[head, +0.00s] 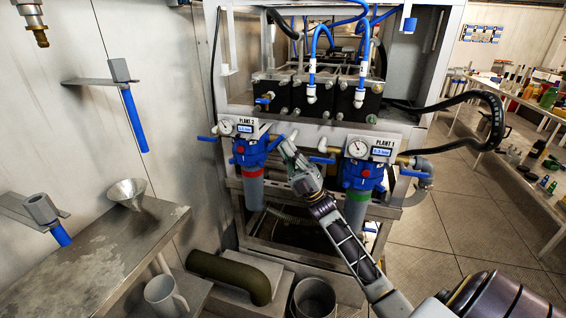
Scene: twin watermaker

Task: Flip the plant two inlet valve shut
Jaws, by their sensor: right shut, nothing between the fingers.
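The plant 2 filter unit (247,150) is on the left of the frame, with a label and gauge panel (238,127), a blue head and a red collar. A blue lever (207,138) sticks out roughly level to its left. A brass fitting (272,138) is on its right side, partly hidden. I cannot tell for certain which of these belongs to the inlet valve. My right gripper (286,146) is shut and empty, just right of the plant 2 unit, with its tips near the brass fitting; contact cannot be told. My left gripper is not in view.
The plant 1 unit (364,170) stands to the right, with blue levers on both sides. A metal bench (95,245) with a funnel (127,191) is at left. A dark green pipe (230,277) lies below. Black hose (490,120) curves at right.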

